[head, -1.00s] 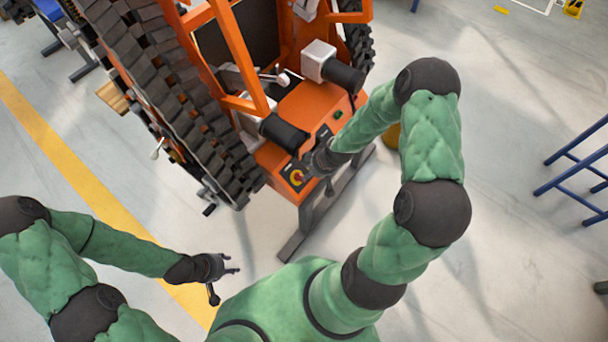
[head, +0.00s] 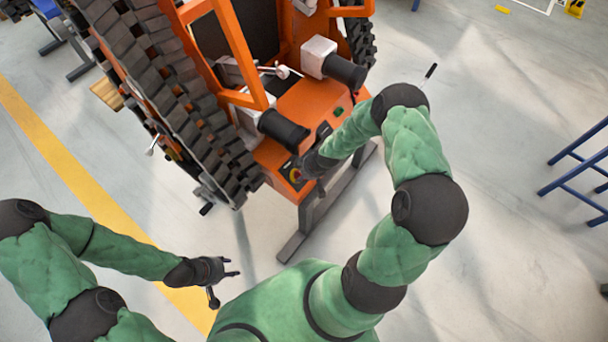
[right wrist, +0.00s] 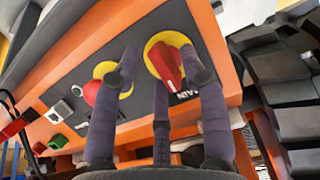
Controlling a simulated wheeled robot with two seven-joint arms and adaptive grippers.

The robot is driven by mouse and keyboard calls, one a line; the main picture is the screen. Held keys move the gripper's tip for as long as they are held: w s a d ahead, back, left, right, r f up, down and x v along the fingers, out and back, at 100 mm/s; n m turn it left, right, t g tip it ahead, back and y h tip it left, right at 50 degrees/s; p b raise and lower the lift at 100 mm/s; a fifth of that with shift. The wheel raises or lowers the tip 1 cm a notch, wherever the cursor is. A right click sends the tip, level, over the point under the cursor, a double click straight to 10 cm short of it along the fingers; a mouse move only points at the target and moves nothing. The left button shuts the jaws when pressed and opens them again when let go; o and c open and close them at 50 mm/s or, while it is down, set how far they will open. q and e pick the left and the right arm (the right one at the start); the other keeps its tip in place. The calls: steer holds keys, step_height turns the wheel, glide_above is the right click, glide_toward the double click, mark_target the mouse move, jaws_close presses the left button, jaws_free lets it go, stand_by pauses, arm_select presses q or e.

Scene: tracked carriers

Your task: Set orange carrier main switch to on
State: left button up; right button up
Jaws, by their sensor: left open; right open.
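The orange carrier (head: 310,105) stands at the top middle of the head view. Its main switch, a red knob on a yellow disc, shows in the right wrist view (right wrist: 167,62), with a partly covered label beside it. The switch's yellow disc (head: 294,176) is only partly visible in the head view. My right gripper (right wrist: 166,66) is open at the panel, its fingertips spread on both sides of the red knob in the picture. I cannot tell whether they touch it. My left gripper (head: 232,268) is open and empty, low over the floor away from the carrier.
A second red button on a yellow disc (right wrist: 93,92) sits next to the switch, partly behind a finger. A green button (right wrist: 57,142) is further along the panel. Black tracks (head: 170,100) flank the carrier. A blue rack (head: 580,165) stands at the right; floor between is clear.

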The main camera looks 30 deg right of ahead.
jaws_close()
